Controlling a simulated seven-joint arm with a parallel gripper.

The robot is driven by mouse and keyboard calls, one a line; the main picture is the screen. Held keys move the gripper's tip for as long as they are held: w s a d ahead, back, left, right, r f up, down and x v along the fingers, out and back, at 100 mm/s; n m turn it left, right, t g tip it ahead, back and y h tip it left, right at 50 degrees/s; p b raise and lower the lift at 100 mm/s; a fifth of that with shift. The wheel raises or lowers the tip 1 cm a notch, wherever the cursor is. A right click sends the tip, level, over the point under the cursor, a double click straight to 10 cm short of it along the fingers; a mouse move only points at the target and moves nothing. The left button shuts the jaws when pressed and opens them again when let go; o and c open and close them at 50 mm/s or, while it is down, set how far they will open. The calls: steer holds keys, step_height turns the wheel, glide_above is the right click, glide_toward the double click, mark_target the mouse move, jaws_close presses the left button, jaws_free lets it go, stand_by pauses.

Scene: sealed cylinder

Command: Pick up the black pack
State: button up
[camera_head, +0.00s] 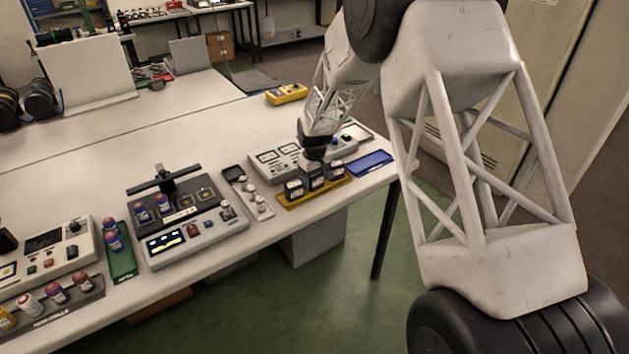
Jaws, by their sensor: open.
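Three small black packs stand in a row on a yellow tray (311,196) near the table's right end: a left pack (294,189), a middle pack (315,182) and a right pack (337,170). My gripper (315,162) points down from above, right at the top of the middle pack. It is open. Its fingers are small and dark here, so I cannot tell whether they touch the pack or sit around it.
A blue tray (370,163) lies right of the yellow one. A grey device (276,160) stands behind it, and a narrow holder (247,192) is to the left. Further left are a console (195,235) and several bottles. A yellow meter (287,94) lies behind; the table's middle is clear.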

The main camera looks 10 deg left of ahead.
stand_by(0.5)
steer(key=c, duration=0.9)
steer(key=shift+r, duration=5)
